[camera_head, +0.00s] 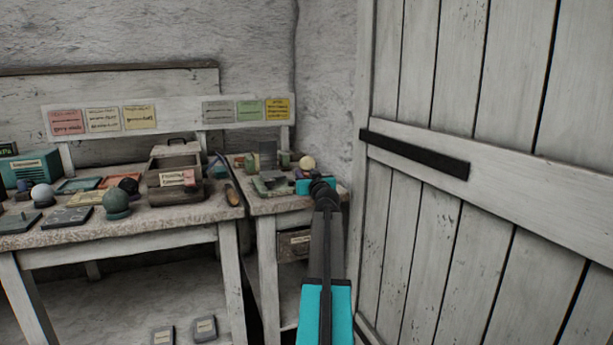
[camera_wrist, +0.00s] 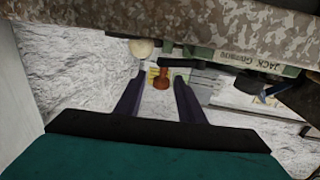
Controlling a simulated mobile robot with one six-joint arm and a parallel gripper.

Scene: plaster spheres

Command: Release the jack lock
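My gripper (camera_wrist: 160,84) is open in the wrist view, its two dark fingers apart with nothing between them. A small reddish-brown knob-like part (camera_wrist: 161,75) shows beyond the fingertips, and a pale ball (camera_wrist: 142,47) is by the left fingertip. In the head view my gripper (camera_head: 317,187) is at the small table, beside green and grey hardware (camera_head: 268,183) and the pale ball (camera_head: 306,163). I cannot tell which part is the lock.
The small table (camera_head: 285,203) is crowded. A larger bench (camera_head: 150,225) at left holds spheres, plates and a wooden box (camera_head: 175,178). A plank door (camera_head: 490,170) with a dark bar (camera_head: 415,154) stands close on the right. Colored notes (camera_head: 103,119) hang on the back board.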

